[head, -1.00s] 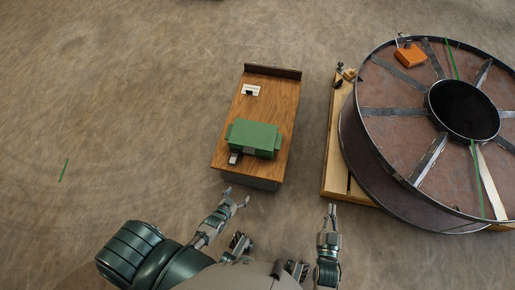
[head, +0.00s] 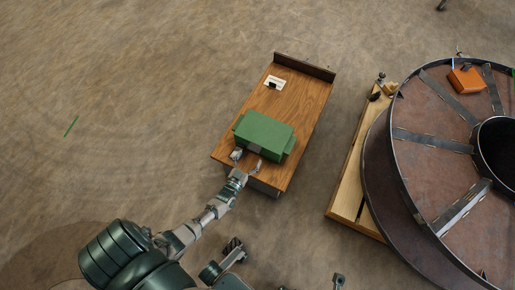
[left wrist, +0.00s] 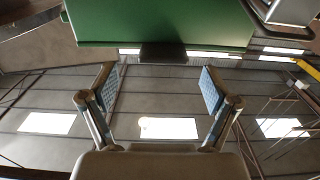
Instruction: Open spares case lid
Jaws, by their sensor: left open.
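The green spares case (head: 265,133) sits on the wooden bench top with its lid closed. A grey latch (head: 253,149) shows on its near side. My left gripper (head: 247,161) is open at that near side, with its fingers on either side of the latch area. In the left wrist view the case (left wrist: 160,22) fills the top, with the dark latch (left wrist: 163,52) centred beyond the gap between my open fingers (left wrist: 160,88). The gap looks empty, and I cannot tell whether any finger touches the case.
The bench (head: 300,100) has a raised back edge and a small white item (head: 275,82) behind the case. A large steel reel (head: 415,165) on a wooden pallet (head: 347,200) stands to the right, with an orange box (head: 466,80) on it.

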